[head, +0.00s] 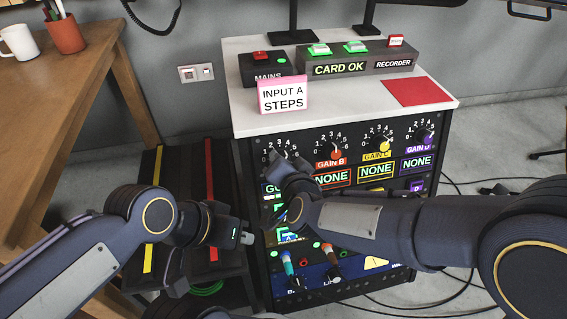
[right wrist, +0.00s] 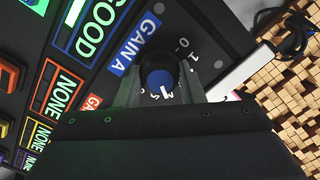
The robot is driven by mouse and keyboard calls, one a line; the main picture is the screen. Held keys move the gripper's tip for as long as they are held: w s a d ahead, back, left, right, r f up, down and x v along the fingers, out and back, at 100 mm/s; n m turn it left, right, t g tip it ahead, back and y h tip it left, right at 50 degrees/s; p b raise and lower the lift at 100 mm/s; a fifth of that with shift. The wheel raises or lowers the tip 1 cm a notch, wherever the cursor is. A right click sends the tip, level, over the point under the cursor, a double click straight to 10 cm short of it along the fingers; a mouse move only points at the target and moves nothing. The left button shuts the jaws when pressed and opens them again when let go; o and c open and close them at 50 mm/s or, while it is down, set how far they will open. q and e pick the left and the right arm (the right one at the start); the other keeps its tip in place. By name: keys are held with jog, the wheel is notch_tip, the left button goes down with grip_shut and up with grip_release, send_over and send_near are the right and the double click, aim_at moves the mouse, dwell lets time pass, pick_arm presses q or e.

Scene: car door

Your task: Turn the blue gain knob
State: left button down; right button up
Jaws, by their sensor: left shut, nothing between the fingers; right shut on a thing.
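The blue gain knob (right wrist: 160,82) sits on the black panel beside the blue GAIN A label (right wrist: 137,45) in the right wrist view. It has a blue cap with a white pointer line and a dark skirt. My right gripper (right wrist: 161,90) is shut on it, one finger on each side. In the head view my right gripper (head: 284,158) covers the knob at the panel's upper left. My left gripper (head: 247,238) is shut and empty, in front of the panel's lower left edge.
Red, yellow and purple knobs (head: 379,143) stand to the right on the same panel, with displays reading NONE. On the white top (head: 350,108) are an INPUT A STEPS card (head: 283,96), a CARD OK box and a red sheet (head: 417,91). A wooden table (head: 75,110) is at left.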

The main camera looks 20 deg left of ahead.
jog(key=o, duration=1)
jog(key=p+v, duration=0.2)
jog(key=v, duration=0.6)
jog(key=shift+w, duration=0.1)
